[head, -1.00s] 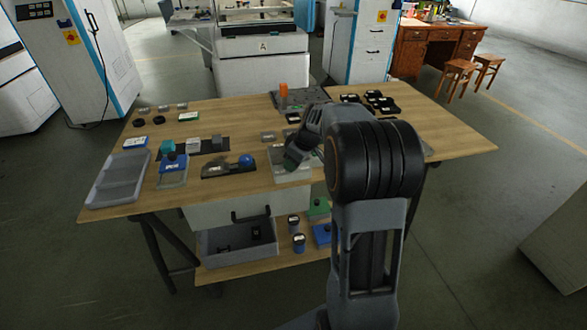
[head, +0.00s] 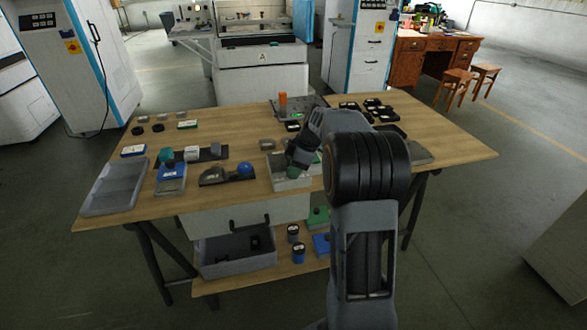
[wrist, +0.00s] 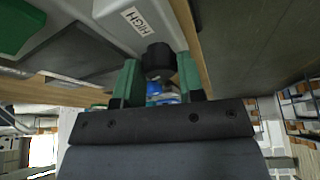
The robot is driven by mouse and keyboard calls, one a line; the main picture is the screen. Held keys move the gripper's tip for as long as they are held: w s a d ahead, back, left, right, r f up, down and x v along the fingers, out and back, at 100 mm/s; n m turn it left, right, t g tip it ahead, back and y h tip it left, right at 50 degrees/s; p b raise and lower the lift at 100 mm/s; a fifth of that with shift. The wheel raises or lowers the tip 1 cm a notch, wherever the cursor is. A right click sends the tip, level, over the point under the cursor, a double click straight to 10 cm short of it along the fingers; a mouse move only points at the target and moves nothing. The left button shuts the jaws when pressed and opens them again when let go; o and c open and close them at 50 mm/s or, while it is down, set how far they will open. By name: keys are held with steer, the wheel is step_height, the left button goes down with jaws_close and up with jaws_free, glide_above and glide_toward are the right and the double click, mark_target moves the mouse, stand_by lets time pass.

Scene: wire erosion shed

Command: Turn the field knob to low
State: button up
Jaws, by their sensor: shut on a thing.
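The field knob (wrist: 158,58) is a black round knob in the wrist view, between the green fingertips of my gripper (wrist: 155,80). My gripper is shut on it. It sits at the edge of a grey box (wrist: 85,22) with a white label reading HIGH (wrist: 138,17). No LOW label shows. In the head view the grey box (head: 270,168) stands at the table's front edge, and my gripper (head: 293,172) reaches down at its front. The knob is hidden there, and its pointer cannot be made out.
On the wooden table (head: 232,128), a blue ball-topped fixture (head: 243,168) stands left of the box. A grey divided tray (head: 112,185) lies far left. Several black parts (head: 375,108) and an orange cylinder (head: 283,103) are at the back. A drawer (head: 237,217) is below.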

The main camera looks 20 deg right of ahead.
stand_by(0.3)
steer(key=o, duration=0.9)
steer(key=shift+r, duration=0.1)
